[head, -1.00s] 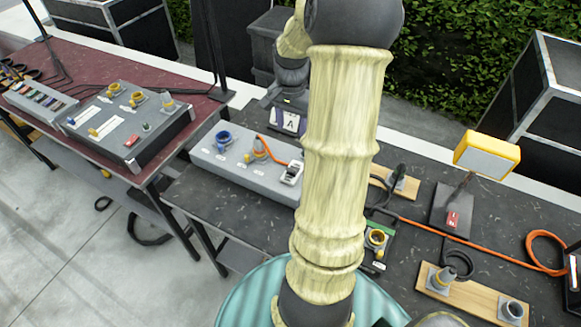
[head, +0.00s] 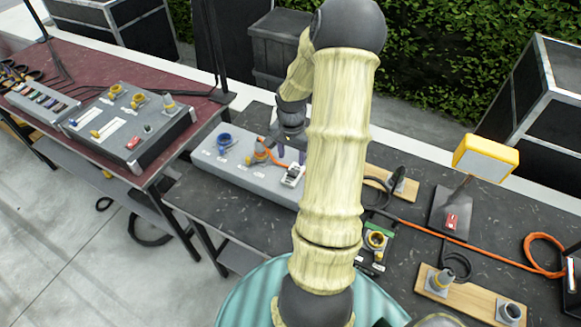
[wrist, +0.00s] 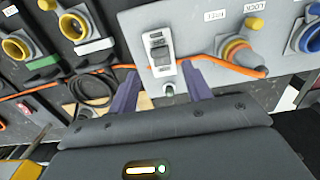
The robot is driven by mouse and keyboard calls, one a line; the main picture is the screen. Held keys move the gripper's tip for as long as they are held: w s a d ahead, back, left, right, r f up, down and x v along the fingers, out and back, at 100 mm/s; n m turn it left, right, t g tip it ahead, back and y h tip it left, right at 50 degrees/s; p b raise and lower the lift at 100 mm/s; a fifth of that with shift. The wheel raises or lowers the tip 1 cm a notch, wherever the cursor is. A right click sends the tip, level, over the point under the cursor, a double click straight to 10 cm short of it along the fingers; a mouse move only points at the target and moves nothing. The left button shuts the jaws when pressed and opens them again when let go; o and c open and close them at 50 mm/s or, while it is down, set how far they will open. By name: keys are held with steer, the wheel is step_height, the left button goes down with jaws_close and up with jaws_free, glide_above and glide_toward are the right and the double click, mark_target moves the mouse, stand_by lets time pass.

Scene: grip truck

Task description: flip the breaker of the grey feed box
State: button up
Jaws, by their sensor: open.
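The grey feed box (head: 222,168) is a long light-grey box on the dark table, with a blue socket, a plugged orange cable and a white breaker (head: 292,175) near its right end. In the wrist view the breaker (wrist: 160,52) is upright in the picture, with a pale frame and grey lever. My gripper (wrist: 160,78) is open and empty. Its two purple fingers point at the lower end of the breaker, one to each side; I cannot tell whether they touch. In the head view my arm hides part of the gripper and the box's right end.
An orange cable (wrist: 226,64) runs across the box front close to my right finger. A dark-faced box with yellow sockets (wrist: 20,45) lies left in the wrist view. A red table with a second grey box (head: 128,120) stands left. A yellow lamp (head: 486,157) stands right.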

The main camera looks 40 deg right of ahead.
mark_target(292, 173)
step_height(292, 173, down, 6)
steer(key=shift+s+f, duration=0.1)
steer(key=shift+f, duration=0.1)
steer(key=shift+c, duration=0.2)
steer(key=shift+p, duration=0.3)
steer(key=c, duration=1)
